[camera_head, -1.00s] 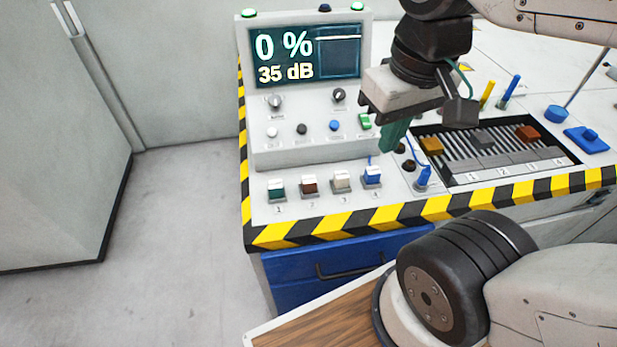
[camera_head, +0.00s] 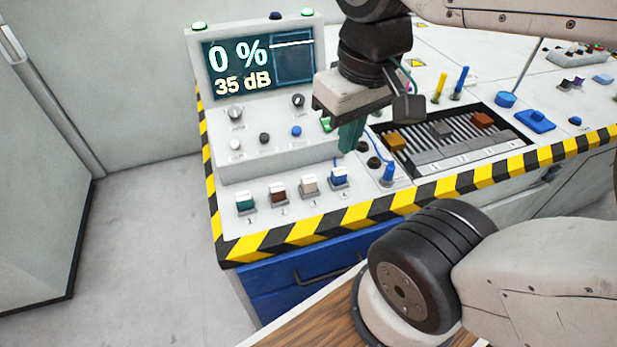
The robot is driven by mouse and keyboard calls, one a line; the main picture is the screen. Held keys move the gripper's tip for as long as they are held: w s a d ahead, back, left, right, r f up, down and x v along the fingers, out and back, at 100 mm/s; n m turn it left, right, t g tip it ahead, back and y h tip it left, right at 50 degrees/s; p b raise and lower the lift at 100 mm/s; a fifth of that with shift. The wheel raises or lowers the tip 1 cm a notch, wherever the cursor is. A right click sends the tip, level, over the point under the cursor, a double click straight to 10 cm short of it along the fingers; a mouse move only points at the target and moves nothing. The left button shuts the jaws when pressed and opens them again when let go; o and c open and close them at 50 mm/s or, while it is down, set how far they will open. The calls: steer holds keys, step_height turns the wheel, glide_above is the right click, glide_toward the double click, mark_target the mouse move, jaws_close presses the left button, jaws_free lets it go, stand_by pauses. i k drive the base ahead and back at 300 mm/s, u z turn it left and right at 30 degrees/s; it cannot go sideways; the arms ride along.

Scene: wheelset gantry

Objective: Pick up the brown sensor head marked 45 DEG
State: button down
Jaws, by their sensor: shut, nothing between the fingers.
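Four small heads stand in a row of numbered holders at the console's front left. The brown head (camera_head: 279,193) is in holder 2, between a teal head (camera_head: 244,203) and a white head (camera_head: 309,185); a blue head (camera_head: 339,176) is at the right end. The 45 DEG marking is too small to read. My gripper (camera_head: 350,137) hangs above the console, up and right of the brown head and apart from it. Its teal fingers point down and are shut, with nothing seen between them.
A screen (camera_head: 258,66) reading 0 % and 35 dB stands behind knobs and buttons. A blue plug (camera_head: 388,172) is right of the heads. A ribbed tray (camera_head: 455,157) holds three coloured blocks. A striped edge (camera_head: 300,232) and blue drawer (camera_head: 295,278) are in front.

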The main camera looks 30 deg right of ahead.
mark_target(276, 190)
steer(key=k, duration=0.5)
steer(key=u, duration=2.55)
steer(key=k, duration=1.6)
steer(key=z, duration=2)
steer(key=i, duration=0.5)
steer(key=u, duration=0.05)
